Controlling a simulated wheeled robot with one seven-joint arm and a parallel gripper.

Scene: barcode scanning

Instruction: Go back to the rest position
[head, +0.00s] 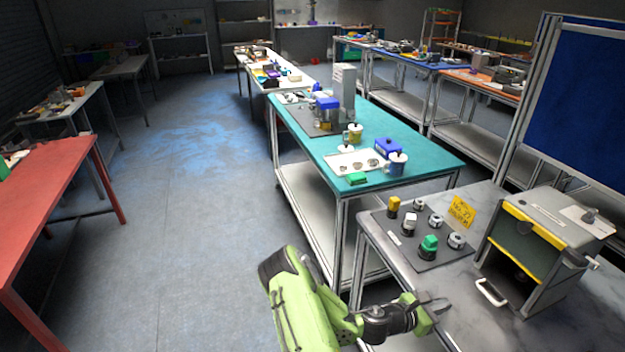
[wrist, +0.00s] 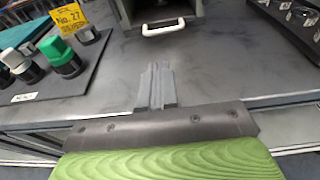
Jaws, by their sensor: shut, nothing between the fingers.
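My gripper (head: 437,306) is at the end of my green arm, over the near left edge of the grey table (head: 398,279) in the head view. In the wrist view the two fingers of my gripper (wrist: 156,84) lie together, with nothing between them. The fingers point across the bare grey tabletop (wrist: 110,85) toward a white handle (wrist: 163,29).
A dark mat (head: 440,260) with several small parts lies behind my gripper, beside a yellow No. 27 sign (head: 461,211). A grey box with yellow edges (head: 541,230) stands at right. A teal table (head: 425,152) stands behind. The floor (head: 195,215) at left is clear.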

